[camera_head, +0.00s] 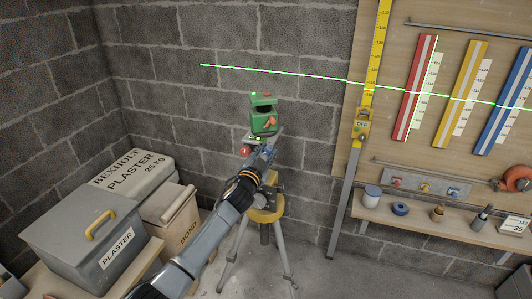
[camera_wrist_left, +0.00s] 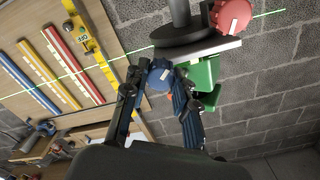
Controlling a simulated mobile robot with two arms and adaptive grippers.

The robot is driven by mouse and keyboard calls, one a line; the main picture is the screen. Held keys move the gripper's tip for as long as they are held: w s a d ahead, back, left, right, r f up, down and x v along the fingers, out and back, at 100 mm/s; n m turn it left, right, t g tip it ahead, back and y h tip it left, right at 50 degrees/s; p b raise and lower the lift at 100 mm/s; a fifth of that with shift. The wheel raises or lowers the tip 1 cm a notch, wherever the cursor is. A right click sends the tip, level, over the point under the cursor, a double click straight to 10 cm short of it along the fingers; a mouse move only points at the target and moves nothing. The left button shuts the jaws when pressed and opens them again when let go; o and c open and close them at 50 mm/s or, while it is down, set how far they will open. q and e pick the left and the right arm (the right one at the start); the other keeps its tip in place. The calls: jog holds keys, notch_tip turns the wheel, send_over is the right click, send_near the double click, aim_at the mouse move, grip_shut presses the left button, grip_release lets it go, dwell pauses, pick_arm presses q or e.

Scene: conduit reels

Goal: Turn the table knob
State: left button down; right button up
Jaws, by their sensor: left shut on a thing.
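A green laser level (camera_head: 263,122) stands on a small table on top of a yellow-headed tripod (camera_head: 266,213). In the left wrist view, a grey plate and dark disc (camera_wrist_left: 190,34) carry a red knob (camera_wrist_left: 232,15) and a blue knob (camera_wrist_left: 160,76) with a pale mark. The red knob also shows in the head view (camera_head: 244,151). My left gripper (camera_wrist_left: 158,82) is shut on the blue knob, one finger on each side of it. In the head view my left gripper (camera_head: 262,155) is at the tripod table, partly hiding it. My right gripper is not in view.
A green laser line (camera_head: 300,75) crosses the block wall and board. A yellow staff (camera_head: 375,50) with an OFF-marked box (camera_head: 362,125) stands to the right. A shelf (camera_head: 430,227) holds small items. Plaster boxes (camera_head: 82,238) stand at the left.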

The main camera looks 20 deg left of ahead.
pick_arm(q)
jog(key=shift+m, duration=0.6)
jog(key=c, duration=1.1)
grip_release()
jog(key=shift+o, duration=0.2)
jog(key=s, duration=1.2)
jog(key=shift+a, duration=0.2)
